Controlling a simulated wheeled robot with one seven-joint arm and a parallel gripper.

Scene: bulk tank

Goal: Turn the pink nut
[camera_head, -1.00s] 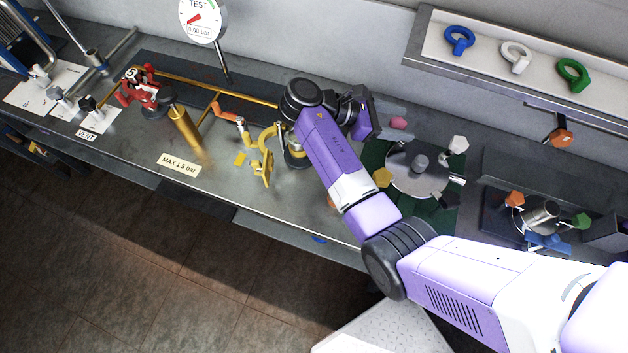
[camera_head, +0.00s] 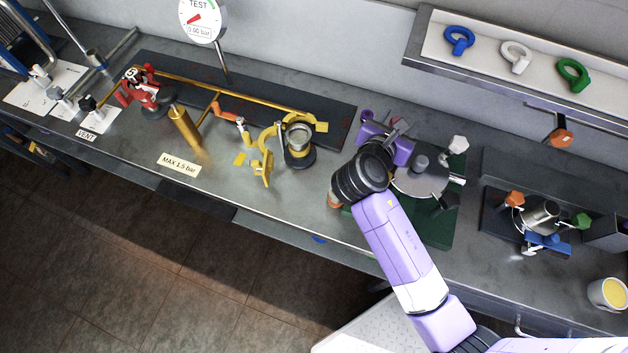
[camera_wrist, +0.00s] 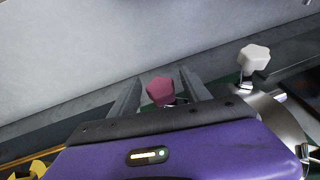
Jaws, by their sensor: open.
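The pink nut (camera_wrist: 160,91) is a lobed knob. In the wrist view it appears between the two fingers of my gripper (camera_wrist: 161,78), which are apart with a gap on each side of it. I cannot tell how deep it sits between them. In the head view my gripper (camera_head: 400,124) is over the back left edge of the round lid (camera_head: 420,181) on the green base, and it hides the pink nut. A white knob (camera_head: 458,144) stands at the lid's back right; it also shows in the wrist view (camera_wrist: 254,59).
A yellow clamp (camera_head: 268,150) with a ring fitting (camera_head: 299,140) stands to the left. To the right is a smaller fixture (camera_head: 541,215) with orange, green and blue knobs. A shelf (camera_head: 505,70) with three coloured rings hangs at the back right. A grey wall rises behind.

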